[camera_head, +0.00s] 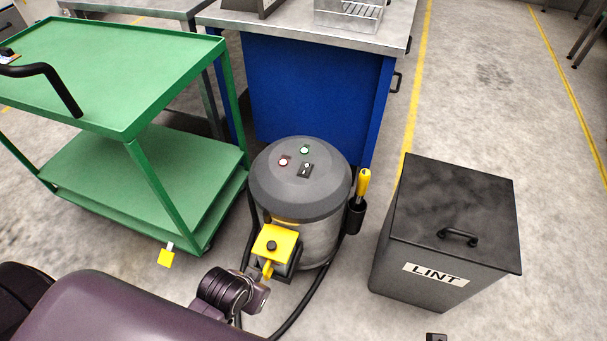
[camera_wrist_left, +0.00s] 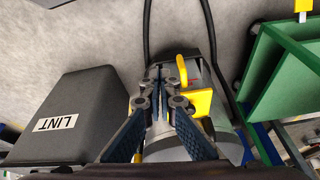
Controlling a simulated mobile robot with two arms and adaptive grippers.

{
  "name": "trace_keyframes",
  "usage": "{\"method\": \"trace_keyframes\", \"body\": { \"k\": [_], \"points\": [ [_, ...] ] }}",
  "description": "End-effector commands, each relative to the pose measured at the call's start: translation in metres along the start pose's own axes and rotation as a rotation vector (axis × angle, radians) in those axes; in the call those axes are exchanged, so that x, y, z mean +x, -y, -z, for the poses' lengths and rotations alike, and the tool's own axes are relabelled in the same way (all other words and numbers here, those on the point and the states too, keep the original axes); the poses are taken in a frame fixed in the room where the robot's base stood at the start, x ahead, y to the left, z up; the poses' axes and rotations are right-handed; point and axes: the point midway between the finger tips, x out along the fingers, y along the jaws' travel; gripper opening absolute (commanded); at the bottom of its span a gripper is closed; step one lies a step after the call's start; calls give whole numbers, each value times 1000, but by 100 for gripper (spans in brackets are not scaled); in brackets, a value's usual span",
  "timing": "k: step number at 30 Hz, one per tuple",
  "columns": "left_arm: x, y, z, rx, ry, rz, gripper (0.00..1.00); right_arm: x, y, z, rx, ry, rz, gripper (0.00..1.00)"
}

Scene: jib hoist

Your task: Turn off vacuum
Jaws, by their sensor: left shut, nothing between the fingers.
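The vacuum (camera_head: 318,205) is a round grey canister with a dark domed lid. My right gripper is not in view.
A black bin (camera_head: 445,225) marked LINT stands right of the vacuum. A green cart (camera_head: 120,70) stands left, a blue workbench (camera_head: 310,95) behind. A yellow-handled tool (camera_head: 363,185) sits in a holder at the vacuum's side. A black hose (camera_head: 300,312) lies in front.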

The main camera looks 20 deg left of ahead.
Motion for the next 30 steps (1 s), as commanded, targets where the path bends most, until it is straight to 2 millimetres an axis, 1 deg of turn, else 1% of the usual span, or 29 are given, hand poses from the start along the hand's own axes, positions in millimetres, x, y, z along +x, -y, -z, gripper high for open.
{"method": "trace_keyframes", "body": {
  "k": [2, 3, 4, 6, 8, 12, 14, 15, 18, 21, 24, 27, 30],
  "points": [
    [-6, 2, 22, -8, -73, 3, 0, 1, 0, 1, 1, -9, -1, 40],
    [-11, 4, 41, -14, -136, 7, 0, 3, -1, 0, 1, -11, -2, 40],
    [-14, 7, 59, -21, -196, 10, 0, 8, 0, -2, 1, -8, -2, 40],
    [-19, 11, 87, -31, -289, 15, 0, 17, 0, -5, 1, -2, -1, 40],
    [-21, 14, 108, -38, -362, 20, 0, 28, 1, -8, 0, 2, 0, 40],
    [-24, 21, 154, -54, -528, 31, 0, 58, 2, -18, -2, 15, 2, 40],
    [-25, 24, 173, -62, -601, 37, 0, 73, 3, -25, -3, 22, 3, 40],
    [-26, 27, 186, -67, -651, 41, 0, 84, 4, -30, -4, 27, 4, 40],
    [-31, 33, 215, -79, -773, 53, 0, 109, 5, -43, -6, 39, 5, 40],
    [-37, 38, 238, -90, -883, 63, 0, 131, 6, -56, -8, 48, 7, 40],
    [-43, 42, 255, -98, -972, 74, 0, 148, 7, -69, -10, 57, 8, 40],
    [-48, 46, 266, -104, -1037, 82, 0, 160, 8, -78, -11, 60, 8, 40],
    [-53, 47, 272, -108, -1078, 87, 0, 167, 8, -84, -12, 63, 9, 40]
  ]
}}
